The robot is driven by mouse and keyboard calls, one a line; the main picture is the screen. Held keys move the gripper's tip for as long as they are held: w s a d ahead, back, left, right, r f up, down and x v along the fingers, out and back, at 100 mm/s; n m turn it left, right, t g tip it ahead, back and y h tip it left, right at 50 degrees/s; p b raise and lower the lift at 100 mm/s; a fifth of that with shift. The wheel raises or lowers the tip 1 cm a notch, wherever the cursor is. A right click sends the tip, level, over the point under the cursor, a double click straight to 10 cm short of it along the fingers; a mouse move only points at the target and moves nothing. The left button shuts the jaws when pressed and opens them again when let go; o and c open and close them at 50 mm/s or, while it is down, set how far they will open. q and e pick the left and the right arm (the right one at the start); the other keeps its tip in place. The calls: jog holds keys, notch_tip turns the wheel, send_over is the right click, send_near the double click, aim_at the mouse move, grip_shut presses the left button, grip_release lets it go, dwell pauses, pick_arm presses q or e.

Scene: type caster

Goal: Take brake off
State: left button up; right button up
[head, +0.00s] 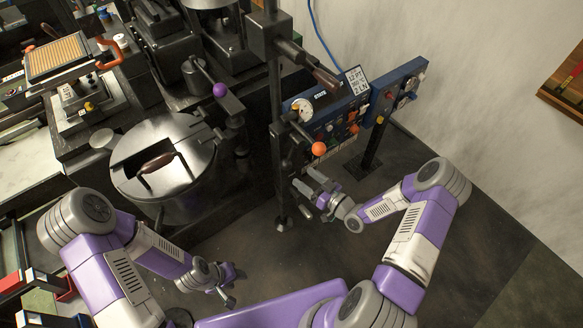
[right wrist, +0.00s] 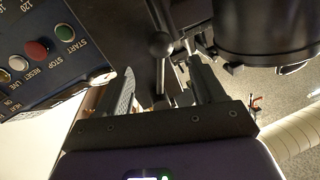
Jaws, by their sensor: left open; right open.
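My right gripper (head: 304,180) is open in front of the dark machine column (head: 276,100), low beside the control panel. In the right wrist view a dark lever with a round knob (right wrist: 160,46) lies beyond and between the open fingers (right wrist: 162,78), with no visible grip on it. Which lever is the brake is not labelled. An orange ball knob (head: 319,149) sticks out on a rod just above my right gripper. A purple ball knob (head: 220,90) is on another lever further left. My left gripper (head: 236,287) is open and empty over the floor.
The blue control panel (head: 336,110) carries a gauge and buttons; green START (right wrist: 65,33) and red STOP (right wrist: 37,52) buttons are close to the right gripper's left side. A round metal pot (head: 186,185) with a dark handle stands left. Dark floor (head: 250,245) between my arms is clear.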

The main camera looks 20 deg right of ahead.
aim_at(291, 153)
jog(key=x, duration=0.7)
jog(key=shift+b, duration=0.4)
jog(key=shift+c, duration=0.5)
grip_shut()
